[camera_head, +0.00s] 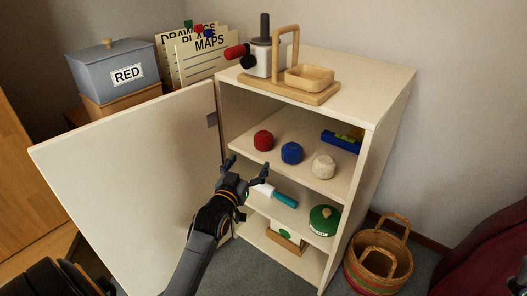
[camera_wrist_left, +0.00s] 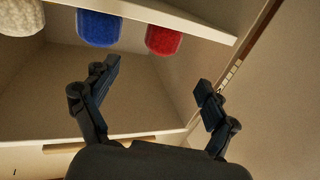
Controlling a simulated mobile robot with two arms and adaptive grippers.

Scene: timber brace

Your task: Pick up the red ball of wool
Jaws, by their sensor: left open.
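The red ball of wool (camera_head: 263,140) sits on the cabinet's upper inside shelf (camera_head: 250,151), at the left of a row. Next to it are a blue ball (camera_head: 292,153) and a cream ball (camera_head: 323,167). My left gripper (camera_head: 247,167) is open and empty, in front of the shelf and below the red ball. In the left wrist view, which looks upside down, the red ball (camera_wrist_left: 163,40) shows beyond the open fingers (camera_wrist_left: 156,77), with the blue ball (camera_wrist_left: 99,28) and cream ball (camera_wrist_left: 20,17) to its left. My right gripper is not in view.
The cabinet door (camera_head: 140,170) stands open on the left. A blue-yellow object (camera_head: 342,140) lies behind the balls. A teal-handled tool (camera_head: 284,200) and a green round container (camera_head: 323,220) are on the shelf below. Wicker baskets (camera_head: 379,272) stand on the floor at right.

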